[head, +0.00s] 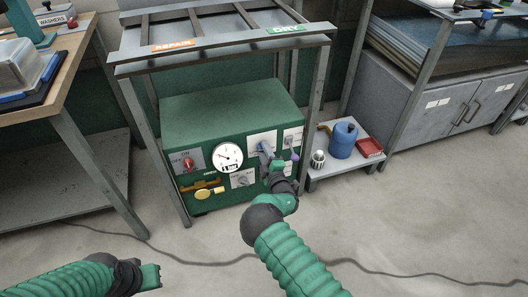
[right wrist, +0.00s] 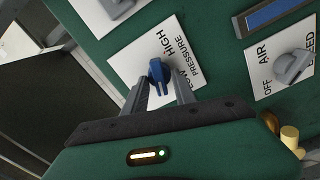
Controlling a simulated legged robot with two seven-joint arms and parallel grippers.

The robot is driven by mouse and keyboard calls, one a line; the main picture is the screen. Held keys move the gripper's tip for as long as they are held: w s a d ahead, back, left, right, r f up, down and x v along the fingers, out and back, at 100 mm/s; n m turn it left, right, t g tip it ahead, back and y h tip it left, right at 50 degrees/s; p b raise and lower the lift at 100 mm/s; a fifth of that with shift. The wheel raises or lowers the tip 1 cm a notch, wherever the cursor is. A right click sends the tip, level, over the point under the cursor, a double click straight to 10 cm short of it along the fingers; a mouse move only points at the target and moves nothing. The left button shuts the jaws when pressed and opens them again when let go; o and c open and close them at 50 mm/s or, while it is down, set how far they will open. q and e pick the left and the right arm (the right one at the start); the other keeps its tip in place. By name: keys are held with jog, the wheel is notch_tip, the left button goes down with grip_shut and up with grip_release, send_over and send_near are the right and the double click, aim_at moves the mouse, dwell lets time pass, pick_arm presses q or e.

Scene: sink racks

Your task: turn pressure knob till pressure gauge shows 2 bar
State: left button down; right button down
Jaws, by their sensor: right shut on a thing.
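The blue pressure knob (right wrist: 157,74) sits on a white plate marked HIGH, LOW and PRESSURE in the right wrist view. My right gripper (right wrist: 161,92) is shut on this knob, one finger on each side. In the head view my right gripper (head: 267,156) reaches the front panel of the green machine (head: 225,115) and partly covers the knob. The round white pressure gauge (head: 228,157) is left of the knob. Its dial carries a "1 bar" label and its thin needle points to the upper left; the exact reading is too small to tell. My left gripper (head: 150,277) is low at the left, away from the panel.
A red knob (head: 188,164) and a yellow handle (head: 203,193) are on the panel's left. A grey air feed knob (right wrist: 292,67) is right of the pressure plate. A metal rack frames the machine. A low shelf at right holds a blue can (head: 343,141). A cable crosses the floor.

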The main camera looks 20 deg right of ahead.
jog(key=shift+f, duration=0.15)
jog(key=shift+s+d+m+p, duration=0.1)
jog(key=shift+m+p, duration=0.95)
jog(key=shift+m, duration=1.8)
jog(key=shift+d+m+p, duration=0.1)
jog(key=shift+m+p, duration=0.9)
jog(key=shift+m, duration=1.85)
jog(key=c, duration=1)
grip_release()
jog(key=shift+c, duration=0.2)
